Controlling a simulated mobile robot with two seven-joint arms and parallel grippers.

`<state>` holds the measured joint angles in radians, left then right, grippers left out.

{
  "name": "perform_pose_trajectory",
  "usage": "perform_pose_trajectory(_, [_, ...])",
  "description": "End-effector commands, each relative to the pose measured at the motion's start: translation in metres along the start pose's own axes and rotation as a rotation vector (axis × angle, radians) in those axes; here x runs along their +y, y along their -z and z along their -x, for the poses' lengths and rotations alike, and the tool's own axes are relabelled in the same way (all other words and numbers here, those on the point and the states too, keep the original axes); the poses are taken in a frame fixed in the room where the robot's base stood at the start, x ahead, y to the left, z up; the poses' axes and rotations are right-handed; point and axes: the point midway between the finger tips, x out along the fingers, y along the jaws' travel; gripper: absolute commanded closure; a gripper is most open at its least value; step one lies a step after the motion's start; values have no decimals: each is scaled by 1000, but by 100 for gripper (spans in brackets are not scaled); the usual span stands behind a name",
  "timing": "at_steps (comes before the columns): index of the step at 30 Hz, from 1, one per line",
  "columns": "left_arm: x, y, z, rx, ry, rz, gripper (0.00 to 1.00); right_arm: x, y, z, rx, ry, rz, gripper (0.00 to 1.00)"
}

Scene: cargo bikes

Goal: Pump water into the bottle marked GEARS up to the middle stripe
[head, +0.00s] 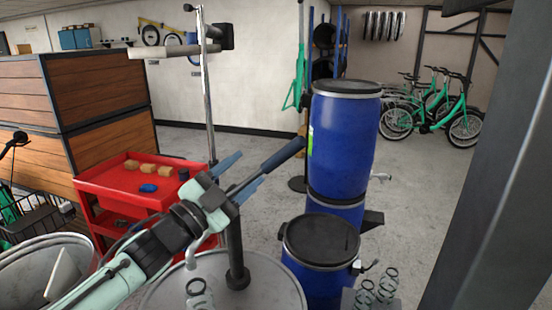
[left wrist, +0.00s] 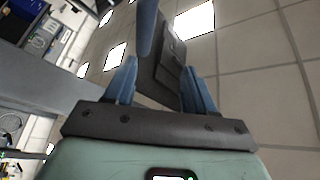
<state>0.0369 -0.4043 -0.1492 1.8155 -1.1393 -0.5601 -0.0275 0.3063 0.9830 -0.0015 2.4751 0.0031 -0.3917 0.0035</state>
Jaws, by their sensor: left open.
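A hand pump (head: 236,255) with a dark upright body stands on the round grey drum lid (head: 270,290). Its blue lever (head: 281,154) slants up to the right and ends in a black tip. A curved pale spout (head: 205,243) hangs on its left. My left gripper (head: 250,168) is open, its blue fingers either side of the lever's line. In the left wrist view a blue bar (left wrist: 146,25) shows beyond the open fingers; contact cannot be told. No bottle marked GEARS can be made out. My right gripper is out of view.
A blue barrel (head: 343,140) with a tap stands behind a lower black-lidded barrel (head: 320,237). Coiled metal pieces (head: 384,288) are at bottom right. A red cart (head: 115,190) holds small blocks at left. Open floor lies behind, with parked bikes (head: 463,128).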

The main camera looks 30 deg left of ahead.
Motion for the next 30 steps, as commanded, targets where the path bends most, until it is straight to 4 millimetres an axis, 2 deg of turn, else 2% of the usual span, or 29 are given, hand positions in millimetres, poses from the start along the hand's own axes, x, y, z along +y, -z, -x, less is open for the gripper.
perform_pose_trajectory(1, [-12, 5, -5, 18, -32, 9, 45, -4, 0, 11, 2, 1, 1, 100])
perform_pose_trajectory(5, [-18, 5, -9, 27, -158, 61, 45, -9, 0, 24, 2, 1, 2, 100])
perform_pose_trajectory(10, [-16, -6, -6, -33, -302, 126, 45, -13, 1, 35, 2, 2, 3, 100])
perform_pose_trajectory(17, [-11, -15, -8, -76, -360, 159, 45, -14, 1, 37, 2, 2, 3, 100])
perform_pose_trajectory(23, [2, -16, -39, -74, -361, 161, 45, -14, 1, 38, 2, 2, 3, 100])
perform_pose_trajectory(30, [20, -18, -87, -73, -360, 160, 45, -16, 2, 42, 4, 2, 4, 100])
